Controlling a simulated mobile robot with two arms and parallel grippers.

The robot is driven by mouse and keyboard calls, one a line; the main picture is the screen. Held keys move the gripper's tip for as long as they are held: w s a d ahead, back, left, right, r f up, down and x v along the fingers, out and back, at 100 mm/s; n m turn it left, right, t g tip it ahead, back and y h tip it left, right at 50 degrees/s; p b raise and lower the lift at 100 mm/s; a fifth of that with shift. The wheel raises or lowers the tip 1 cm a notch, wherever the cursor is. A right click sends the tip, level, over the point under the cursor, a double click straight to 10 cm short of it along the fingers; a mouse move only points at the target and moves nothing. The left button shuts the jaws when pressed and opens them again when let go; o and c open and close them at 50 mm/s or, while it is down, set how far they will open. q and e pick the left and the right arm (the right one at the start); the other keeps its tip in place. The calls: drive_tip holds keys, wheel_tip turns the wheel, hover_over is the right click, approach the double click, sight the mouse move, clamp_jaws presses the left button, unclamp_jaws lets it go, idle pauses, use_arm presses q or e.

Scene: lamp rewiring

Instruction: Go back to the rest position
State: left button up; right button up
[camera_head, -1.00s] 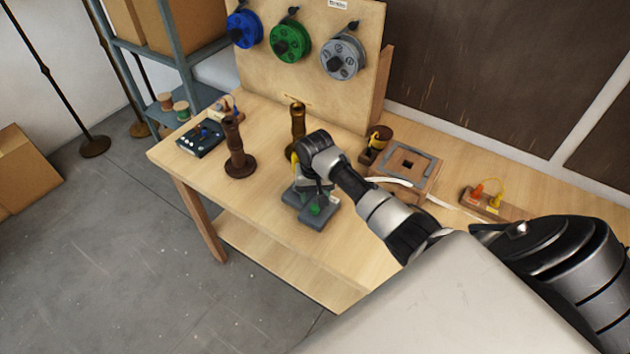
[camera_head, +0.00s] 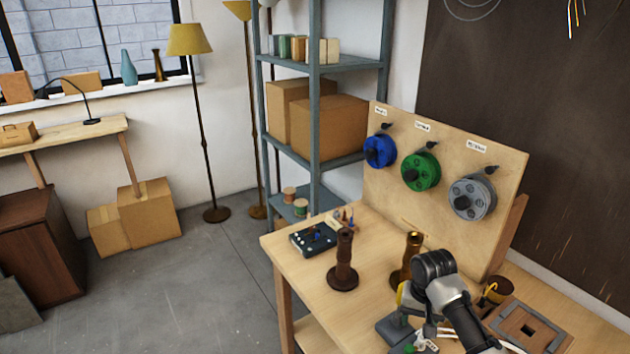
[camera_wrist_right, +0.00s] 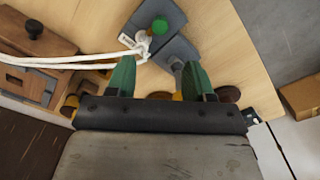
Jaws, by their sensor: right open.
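My right gripper (camera_wrist_right: 160,78) is open in the right wrist view, its two green fingers apart with nothing between them. It hangs over the workbench (camera_head: 300,253). In the head view my right arm comes in from the lower right, and its wrist hides the fingertips. A grey fixture with a green knob (camera_wrist_right: 160,25) lies just beyond the fingers, and a white cord (camera_wrist_right: 70,62) runs to it from the left. The grey fixture also shows at the lower edge of the head view (camera_head: 393,332). My left gripper is not in view.
A dark turned lamp stem (camera_head: 344,262) and a brass-coloured one (camera_head: 411,255) stand upright near my right wrist. A board (camera_head: 450,150) with blue, green and grey spools rises behind. A wooden box (camera_head: 530,328) stands at right.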

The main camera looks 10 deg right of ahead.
drive_tip(key=s+a+f+n+t, duration=0.1)
drive_tip(key=s+a+f+n, duration=0.25)
drive_tip(key=s, duration=0.35)
drive_tip(key=s+a+f+n, duration=0.2)
drive_tip(key=s+a, duration=0.3)
drive_tip(key=s, duration=0.2)
drive_tip(key=s+a+r+n+t, duration=0.1)
drive_tip(key=s+a+r, duration=0.15)
drive_tip(key=s, duration=0.45)
drive_tip(key=s+a+r+n+t, duration=0.1)
drive_tip(key=s+r+n+t, duration=0.1)
drive_tip(key=s+r, duration=0.35)
wheel_tip(320, 180, down, 35)
drive_tip(key=s+g+b, duration=0.2)
drive_tip(key=b, duration=0.5)
drive_tip(key=s+d+f+b, duration=0.1)
drive_tip(key=s+f+b, duration=0.1)
drive_tip(key=s+f, duration=0.6)
drive_tip(key=s+d+f+g+b, duration=0.1)
drive_tip(key=s+f+b, duration=0.2)
drive_tip(key=s+f, duration=0.5)
wheel_tip(320, 180, down, 5)
drive_tip(key=shift+s+d+f, duration=0.1)
drive_tip(key=shift+s+d, duration=0.15)
drive_tip(key=shift+d, duration=0.05)
